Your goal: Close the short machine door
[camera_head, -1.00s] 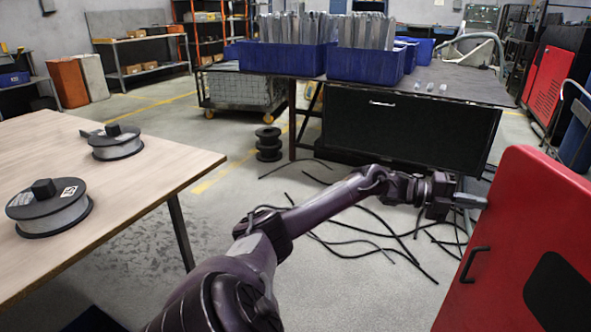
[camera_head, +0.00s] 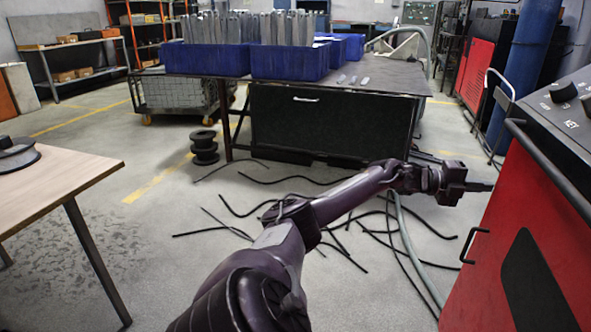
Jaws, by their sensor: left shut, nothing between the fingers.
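The red machine door (camera_head: 483,285) with a dark window panel and a black bar handle (camera_head: 475,245) fills the lower right of the head view. I cannot tell whether it sits flush or slightly ajar; its lower and right parts run out of the picture. My left gripper (camera_head: 482,187) is shut and empty, above the handle, with its fingers pointing right toward the door's far upper edge. I cannot tell whether the tips touch it. My right gripper is out of view.
The control panel (camera_head: 566,108) tops the machine, with a dark rail along its front. Loose black cables (camera_head: 350,250) and a grey hose (camera_head: 410,250) lie on the floor. A wooden table (camera_head: 60,178) stands left, a dark bench (camera_head: 330,125) with blue bins behind.

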